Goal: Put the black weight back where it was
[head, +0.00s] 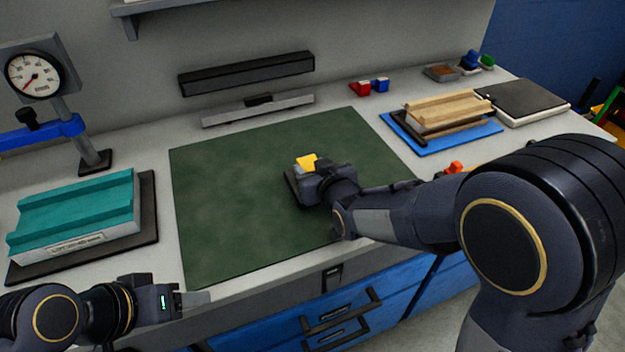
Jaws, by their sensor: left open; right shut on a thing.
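My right gripper (304,183) is over the middle of the green mat (225,215), shut on a dark block with a yellow part (306,161) showing at its top. This looks to be the black weight (291,184), but the gripper and wrist hide most of it. I cannot tell whether it touches the mat. My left gripper (190,299) is open and empty at the front left edge of the bench, low and apart from everything on it.
A teal ridged panel (75,210) lies on a dark board at left, below a gauge stand (36,76). A wooden piece (448,108) sits on a blue mat (440,142) at right, beside a black slab (522,97). Most of the green mat is clear.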

